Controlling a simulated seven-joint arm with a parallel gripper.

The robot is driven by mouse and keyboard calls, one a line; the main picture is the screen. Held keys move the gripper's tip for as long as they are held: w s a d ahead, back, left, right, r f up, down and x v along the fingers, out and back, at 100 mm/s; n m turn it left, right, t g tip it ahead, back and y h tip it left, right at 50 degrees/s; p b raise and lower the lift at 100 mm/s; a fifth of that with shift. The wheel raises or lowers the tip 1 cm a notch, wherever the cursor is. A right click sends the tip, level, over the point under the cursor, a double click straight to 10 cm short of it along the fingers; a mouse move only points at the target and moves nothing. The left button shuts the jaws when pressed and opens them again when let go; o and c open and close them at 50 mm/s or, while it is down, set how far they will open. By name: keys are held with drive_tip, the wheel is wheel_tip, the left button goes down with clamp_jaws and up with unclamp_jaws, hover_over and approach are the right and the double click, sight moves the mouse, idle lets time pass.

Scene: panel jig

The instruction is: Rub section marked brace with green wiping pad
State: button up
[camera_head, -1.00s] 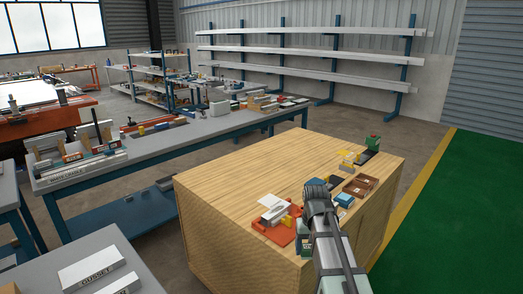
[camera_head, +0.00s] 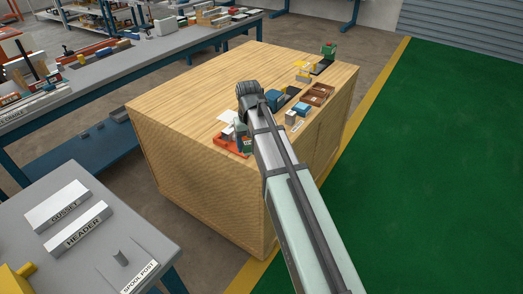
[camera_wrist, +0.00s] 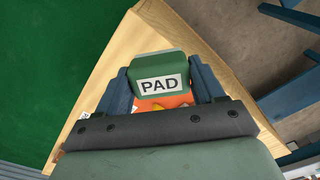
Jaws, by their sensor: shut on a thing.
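The green wiping pad (camera_wrist: 158,72), a block with a white PAD label, sits between the two fingers of my gripper (camera_wrist: 160,90) in the wrist view. My gripper is shut on it, just above the orange tray (camera_wrist: 172,101) on the wooden crate. In the head view, the orange tray (camera_head: 229,146) lies at the crate's near edge, and my wrist and arm hide most of the gripper. A little green shows beside my arm there. I cannot make out a section marked brace in either view.
The wooden crate top (camera_head: 200,100) is clear on its left. Brown trays (camera_head: 318,94), a blue block (camera_head: 274,98) and small items line its right edge. A grey table (camera_head: 110,240) at lower left holds blocks marked GUSSET and HEADER. A long bench (camera_head: 60,115) stands behind.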

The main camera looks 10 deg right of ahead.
drive_tip(key=w+a+r, duration=0.4)
drive_tip(key=w+a, duration=0.1)
drive_tip(key=w, duration=0.4)
drive_tip(key=m, duration=0.1)
approach(228, 130)
drive_tip(key=shift+w+d+f, duration=0.1)
drive_tip(key=shift+f, duration=2)
drive_tip(key=shift+w+d+f, duration=0.7)
drive_tip(key=shift+w+f, duration=0.1)
drive_tip(key=shift+f, duration=0.15)
drive_tip(key=shift+c, duration=0.4)
drive_tip(key=shift+w+d, duration=2.95)
drive_tip(key=s+a, duration=0.7)
drive_tip(key=shift+s+a, duration=0.15)
drive_tip(key=shift+s, duration=0.15)
wheel_tip(228, 130, up, 3)
drive_tip(key=shift+w+f, duration=0.15)
drive_tip(key=shift+f, duration=0.1)
drive_tip(key=shift+r, duration=2.9)
